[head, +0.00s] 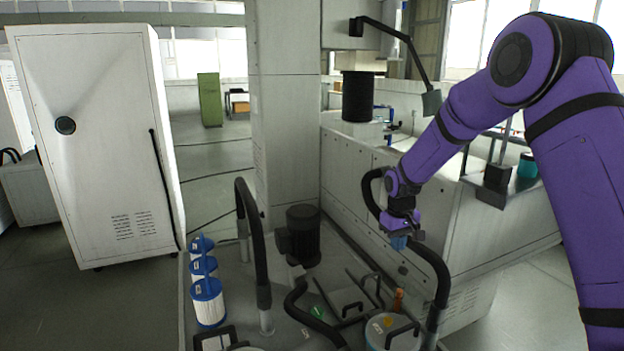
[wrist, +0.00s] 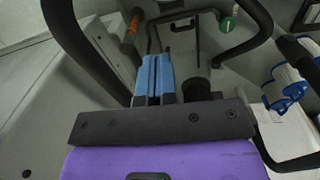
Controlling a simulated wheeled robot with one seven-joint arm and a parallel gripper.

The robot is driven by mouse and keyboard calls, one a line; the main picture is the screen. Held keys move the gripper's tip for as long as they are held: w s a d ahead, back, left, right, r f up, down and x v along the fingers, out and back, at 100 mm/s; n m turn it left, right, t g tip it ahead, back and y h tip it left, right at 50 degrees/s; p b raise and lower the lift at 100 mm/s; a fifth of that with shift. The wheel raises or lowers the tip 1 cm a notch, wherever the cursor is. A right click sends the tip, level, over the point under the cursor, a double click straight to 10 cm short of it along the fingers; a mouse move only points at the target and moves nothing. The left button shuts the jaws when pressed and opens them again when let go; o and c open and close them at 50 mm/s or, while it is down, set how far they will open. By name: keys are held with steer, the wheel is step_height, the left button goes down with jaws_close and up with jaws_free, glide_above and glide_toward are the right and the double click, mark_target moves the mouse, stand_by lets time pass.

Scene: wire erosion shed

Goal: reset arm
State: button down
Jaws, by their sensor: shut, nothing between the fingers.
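My gripper (head: 399,243) is at the end of my purple arm, right of centre in the head view. It is in the air over the right part of the grey machine top, close to a thick black hose (head: 432,262). In the wrist view its blue fingers (wrist: 154,80) are side by side and closed, with nothing between them. I cannot tell from these views whether the arm touches the hose.
Below are a lidded canister (head: 392,333), an orange-handled tool (head: 398,300) and a dark motor (head: 303,235). Blue-and-white filter cartridges (head: 207,302) stand left. A white machine body (head: 360,165) is behind. A tall white cabinet (head: 95,130) stands far left, with open floor nearby.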

steer(key=s+d+r+m+t, duration=0.1)
steer(key=s+d+r, duration=0.1)
steer(key=s+r, duration=0.8)
steer(key=s+d+r+m+t, duration=0.1)
steer(key=s+d+r+t, duration=0.1)
steer(key=s+r, duration=0.8)
steer(key=s+d+r+m+t, duration=0.1)
steer(key=s+r, duration=0.2)
steer(key=s, duration=0.7)
steer(key=s+d+r+t, duration=0.1)
steer(key=s+r, duration=0.2)
steer(key=s, duration=0.8)
steer(key=shift+s+d+r+m, duration=0.15)
steer(key=shift+d+r+m, duration=0.1)
steer(key=shift+m, duration=0.15)
